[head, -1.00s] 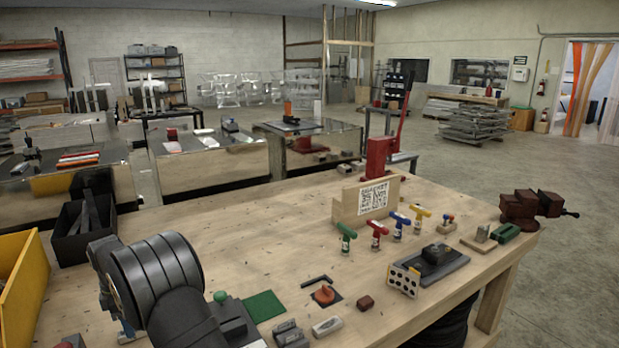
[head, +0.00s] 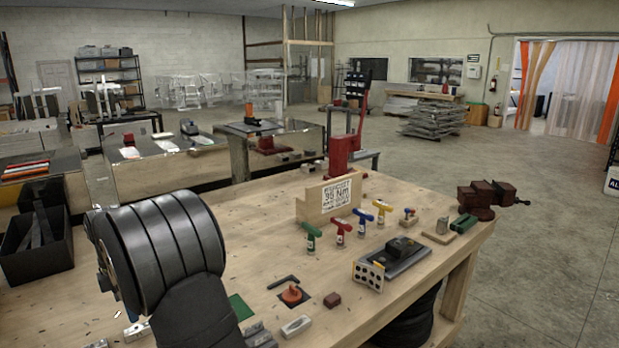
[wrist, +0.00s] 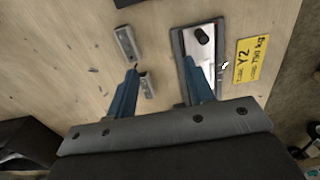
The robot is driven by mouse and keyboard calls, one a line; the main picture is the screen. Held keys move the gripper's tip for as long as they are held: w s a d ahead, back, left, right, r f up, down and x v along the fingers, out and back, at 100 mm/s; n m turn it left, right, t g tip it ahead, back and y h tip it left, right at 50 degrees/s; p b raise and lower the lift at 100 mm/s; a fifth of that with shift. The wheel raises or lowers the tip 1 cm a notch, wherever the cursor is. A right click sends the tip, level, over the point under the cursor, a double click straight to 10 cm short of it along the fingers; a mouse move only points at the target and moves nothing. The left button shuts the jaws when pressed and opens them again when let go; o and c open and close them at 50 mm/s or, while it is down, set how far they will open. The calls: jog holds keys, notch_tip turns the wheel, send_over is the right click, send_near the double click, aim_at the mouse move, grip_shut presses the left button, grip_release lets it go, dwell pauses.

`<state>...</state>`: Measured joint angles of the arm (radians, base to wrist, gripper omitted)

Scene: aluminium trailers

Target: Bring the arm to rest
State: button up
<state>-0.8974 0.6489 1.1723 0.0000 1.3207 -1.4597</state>
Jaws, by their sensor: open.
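My gripper (wrist: 160,68) shows in the wrist view with two blue fingers spread well apart and nothing between them but bare bench top and part of a small metal block (wrist: 147,85). It points down over the wooden workbench (wrist: 60,65). Its right finger overlaps a dark-edged tray (wrist: 200,42) with a small black cylinder in it. In the head view, my black arm stands at the lower left over the bench, and hides my gripper from sight.
A yellow label (wrist: 251,59) lies beside the tray. In the head view, black bins (head: 38,255) stand at the left. Coloured T-handled tools (head: 342,230), a sign block (head: 318,205) and a red vise (head: 487,198) stand on the right.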

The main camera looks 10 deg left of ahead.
jog(key=s+d, duration=0.7)
jog(key=s+a+f, duration=0.2)
jog(key=a, duration=0.1)
jog(key=s+a+f, duration=0.2)
jog(key=a, duration=0.1)
jog(key=s+a+f, duration=0.2)
jog(key=a, duration=0.2)
jog(key=shift+f, duration=0.2)
jog(key=shift+w+d, duration=0.1)
jog(key=shift+d, duration=0.05)
jog(key=w+d+r, duration=0.6)
jog(key=d+r, duration=0.1)
jog(key=d, duration=0.2)
jog(key=shift+w+a, duration=1.6)
jog(key=shift+w, duration=0.25)
